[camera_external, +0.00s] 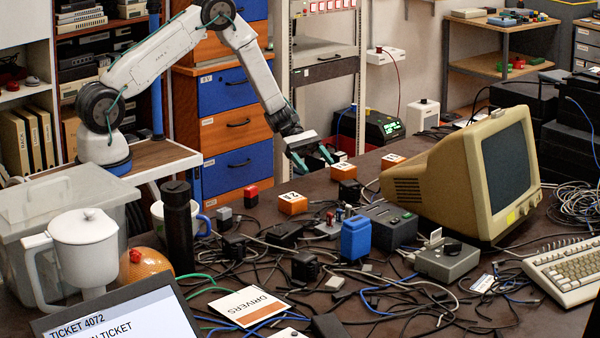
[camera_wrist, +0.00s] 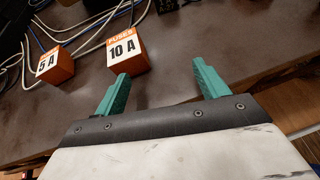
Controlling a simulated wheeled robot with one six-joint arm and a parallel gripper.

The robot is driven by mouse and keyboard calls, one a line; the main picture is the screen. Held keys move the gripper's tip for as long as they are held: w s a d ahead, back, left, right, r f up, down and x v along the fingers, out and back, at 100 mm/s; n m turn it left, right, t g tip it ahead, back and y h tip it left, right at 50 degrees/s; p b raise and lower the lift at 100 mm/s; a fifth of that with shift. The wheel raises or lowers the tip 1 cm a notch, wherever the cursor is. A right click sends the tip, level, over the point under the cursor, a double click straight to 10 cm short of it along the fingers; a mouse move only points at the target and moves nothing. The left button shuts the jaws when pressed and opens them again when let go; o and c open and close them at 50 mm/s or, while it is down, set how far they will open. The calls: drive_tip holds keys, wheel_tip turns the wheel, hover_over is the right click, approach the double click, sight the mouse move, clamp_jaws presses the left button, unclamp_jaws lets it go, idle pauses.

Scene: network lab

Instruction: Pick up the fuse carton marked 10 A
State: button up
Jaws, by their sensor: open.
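The fuse carton marked 10 A (camera_wrist: 125,50) is an orange box with a white label, standing on the dark table in the wrist view. It lies just beyond the left finger of my gripper (camera_wrist: 160,76), apart from it as far as I can tell. My gripper is open and empty, with teal fingers. In the external view my gripper (camera_external: 312,160) hangs above the table's far side. An orange carton (camera_external: 343,172) just right of it appears to be the 10 A one; its label is too small to read surely there.
A carton marked 5 A (camera_wrist: 54,66) stands left of the 10 A one. Another orange carton (camera_external: 292,204) stands nearer the external camera. Loose cables (camera_wrist: 65,25) lie beyond the cartons. A beige monitor (camera_external: 465,175) stands to the right. Bare table (camera_wrist: 200,40) lies right of the 10 A carton.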

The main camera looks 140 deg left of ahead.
sight(338, 164)
drive_tip(key=shift+n+t+y, duration=0.4)
drive_tip(key=shift+n+y, duration=0.5)
drive_tip(key=a, duration=0.1)
drive_tip(key=a+r, duration=0.1)
drive_tip(key=w+a+r, duration=0.1)
drive_tip(key=shift+w+a, duration=0.1)
drive_tip(key=shift+a, duration=0.25)
drive_tip(key=shift+w+a, duration=0.1)
drive_tip(key=shift+w, duration=0.1)
drive_tip(key=x, duration=0.7)
drive_tip(key=shift+w+f, duration=0.15)
drive_tip(key=shift+w, duration=0.1)
drive_tip(key=c, duration=1.1)
